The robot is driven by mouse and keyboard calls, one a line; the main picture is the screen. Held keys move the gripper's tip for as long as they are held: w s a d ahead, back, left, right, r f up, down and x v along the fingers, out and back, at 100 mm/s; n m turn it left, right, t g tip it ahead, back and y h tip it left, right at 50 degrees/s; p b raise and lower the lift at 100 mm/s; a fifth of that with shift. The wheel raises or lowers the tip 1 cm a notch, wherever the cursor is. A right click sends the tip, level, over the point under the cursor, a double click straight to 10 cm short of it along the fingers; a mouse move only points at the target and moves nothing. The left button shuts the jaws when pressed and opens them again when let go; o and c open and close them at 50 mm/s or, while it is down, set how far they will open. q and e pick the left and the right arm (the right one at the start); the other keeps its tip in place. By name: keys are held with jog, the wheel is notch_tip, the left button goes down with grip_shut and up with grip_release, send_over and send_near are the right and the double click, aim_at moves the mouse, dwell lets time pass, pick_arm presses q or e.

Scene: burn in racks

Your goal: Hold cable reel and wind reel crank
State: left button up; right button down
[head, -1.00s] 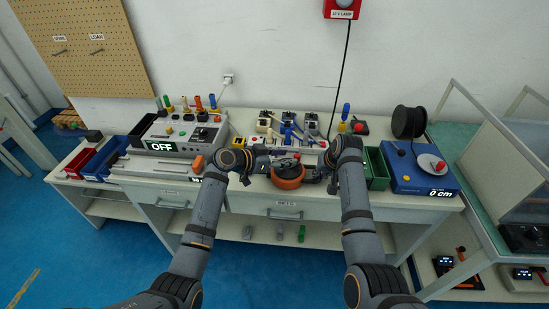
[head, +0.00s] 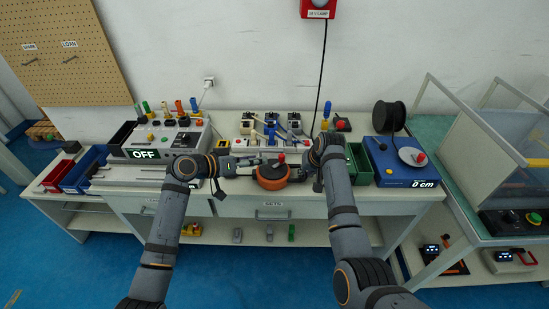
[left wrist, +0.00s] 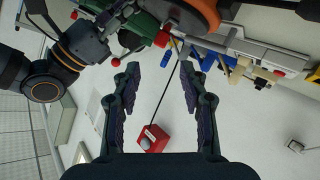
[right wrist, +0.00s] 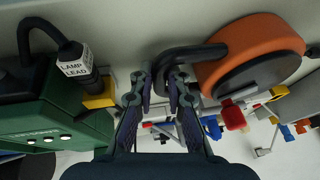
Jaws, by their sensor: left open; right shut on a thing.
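The cable reel (head: 272,178) is an orange drum with a dark face on the bench's front middle. A red crank knob (head: 281,158) shows at its top; the knob also shows in the right wrist view (right wrist: 232,117). My right gripper (head: 318,182) is shut on the reel's black bar handle (right wrist: 198,52), at the reel's right side. My left gripper (head: 240,164) is open and empty, to the left of the reel. In the left wrist view the reel (left wrist: 203,10) is at the top edge, beyond the open fingers (left wrist: 161,70).
A blue box (head: 395,165) reading 0 cm, with a black spool (head: 389,117), stands right. The grey unit (head: 160,140) reading OFF is at left. A switch panel (head: 262,147) lies behind the reel.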

aim_at(282, 157)
pick_arm(q)
jog(key=w+d+f+n, duration=0.1)
jog(key=w+d+n, duration=0.1)
jog(key=n, duration=0.8)
jog(key=w+d+f+n, duration=0.2)
jog(key=w+d+n, duration=0.1)
jog(key=n, duration=0.7)
jog(key=w+d+f+n, duration=0.2)
jog(key=d+n, duration=0.1)
jog(key=n, duration=0.7)
jog(key=shift+w+d, duration=0.15)
jog(key=shift+w, duration=0.05)
grip_shut()
